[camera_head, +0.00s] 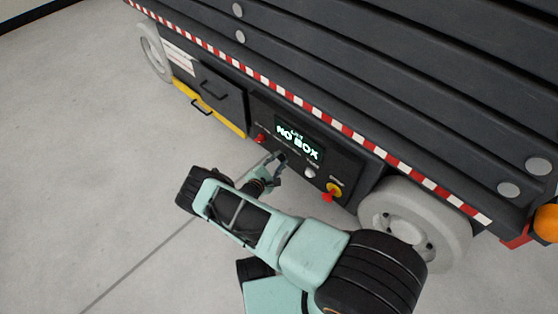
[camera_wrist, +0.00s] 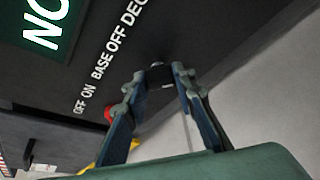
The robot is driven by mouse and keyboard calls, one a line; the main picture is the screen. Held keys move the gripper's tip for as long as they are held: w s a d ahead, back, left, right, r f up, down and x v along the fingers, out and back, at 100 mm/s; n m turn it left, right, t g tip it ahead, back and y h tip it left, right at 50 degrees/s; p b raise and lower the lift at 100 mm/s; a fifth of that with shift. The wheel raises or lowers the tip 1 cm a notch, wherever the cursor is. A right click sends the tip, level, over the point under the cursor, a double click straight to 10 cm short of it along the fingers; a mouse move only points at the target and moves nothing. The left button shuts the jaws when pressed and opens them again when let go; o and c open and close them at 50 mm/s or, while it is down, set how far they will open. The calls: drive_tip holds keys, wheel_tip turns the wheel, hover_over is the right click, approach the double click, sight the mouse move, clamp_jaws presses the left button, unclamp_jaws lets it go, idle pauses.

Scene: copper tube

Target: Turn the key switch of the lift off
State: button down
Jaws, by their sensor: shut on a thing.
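The lift's control panel (camera_head: 344,173) is a dark face on its side. In the wrist view my gripper (camera_wrist: 157,74) has its two fingertips around a small grey metal piece, the key switch (camera_wrist: 156,66), beside the white words "BASE OFF DEC…". The fingers are shut on it with a narrow gap between the tips. Which position the key points to cannot be told. In the head view my gripper (camera_head: 280,166) is at the panel's lower edge, below the screen, and hides the key.
The lit screen (camera_head: 300,143) reads "NO BOX". A red switch (camera_head: 261,139) is left of it; a silver knob (camera_head: 309,173) and a red-and-yellow stop button (camera_head: 331,192) are to the right. A wheel (camera_head: 412,220) stands right of the panel. Open floor (camera_head: 90,190) lies left.

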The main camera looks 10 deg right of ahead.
drive_tip(key=shift+w+n+g, duration=0.1)
drive_tip(key=shift+n+g, duration=0.6)
drive_tip(key=shift+n, duration=0.4)
drive_tip(key=shift+a+n+g+h, duration=0.1)
drive_tip(key=shift+n+g+h, duration=0.75)
drive_tip(key=shift+n, duration=0.65)
drive_tip(key=c, duration=1.6)
unclamp_jaws()
drive_tip(key=shift+a+r+g, duration=0.1)
drive_tip(key=shift+g, duration=0.15)
drive_tip(key=v, duration=1.1)
drive_tip(key=shift+s+a, duration=0.3)
drive_tip(key=shift+r, duration=0.1)
